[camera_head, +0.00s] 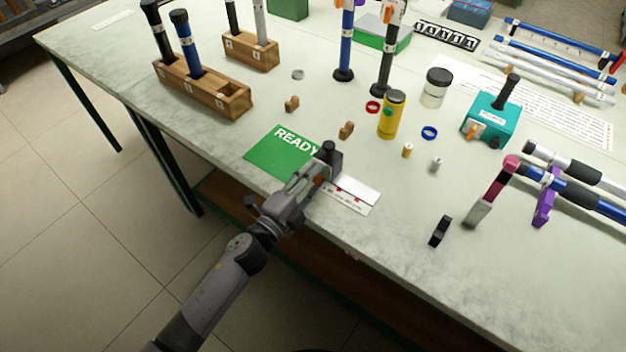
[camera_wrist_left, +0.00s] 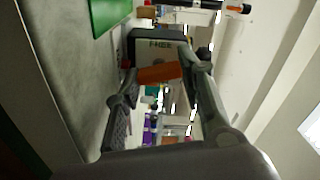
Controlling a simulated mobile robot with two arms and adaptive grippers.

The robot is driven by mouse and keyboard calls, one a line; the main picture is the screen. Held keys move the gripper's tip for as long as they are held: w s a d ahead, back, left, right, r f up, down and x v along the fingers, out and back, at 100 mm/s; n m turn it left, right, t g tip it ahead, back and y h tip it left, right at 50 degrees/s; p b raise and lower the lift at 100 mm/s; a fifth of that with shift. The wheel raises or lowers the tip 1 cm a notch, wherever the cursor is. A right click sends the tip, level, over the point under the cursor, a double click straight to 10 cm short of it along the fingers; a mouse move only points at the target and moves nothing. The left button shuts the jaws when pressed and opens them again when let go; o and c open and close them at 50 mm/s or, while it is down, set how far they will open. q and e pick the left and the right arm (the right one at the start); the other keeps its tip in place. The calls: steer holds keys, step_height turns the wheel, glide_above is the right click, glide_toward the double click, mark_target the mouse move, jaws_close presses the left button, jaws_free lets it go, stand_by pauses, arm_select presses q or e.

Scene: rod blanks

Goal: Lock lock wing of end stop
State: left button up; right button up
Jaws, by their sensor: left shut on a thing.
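The end stop (camera_head: 332,155) is a dark block with a black knob on top, at the front edge of the table. In the left wrist view its body (camera_wrist_left: 155,45) shows a pale labelled face. Its orange lock wing (camera_wrist_left: 158,73) sticks out between the two fingers of my left gripper (camera_wrist_left: 156,80). In the head view my left gripper (camera_head: 314,178) reaches the end stop from the front left and is shut on the wing. The gripper partly hides the wing there, and I cannot tell its exact angle. My right gripper is not in view.
A green READY mat (camera_head: 280,153) lies left of the end stop, and a white marked plate (camera_head: 346,199) lies right of it. A yellow bottle (camera_head: 391,115), a teal box (camera_head: 490,121) and a purple rod support (camera_head: 545,203) stand farther right.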

arm_select(q)
steer(key=shift+f+m, duration=0.1)
steer(key=shift+m, duration=0.7)
steer(key=o, duration=1.1)
steer(key=shift+o, duration=0.2)
steer(key=shift+s, duration=0.1)
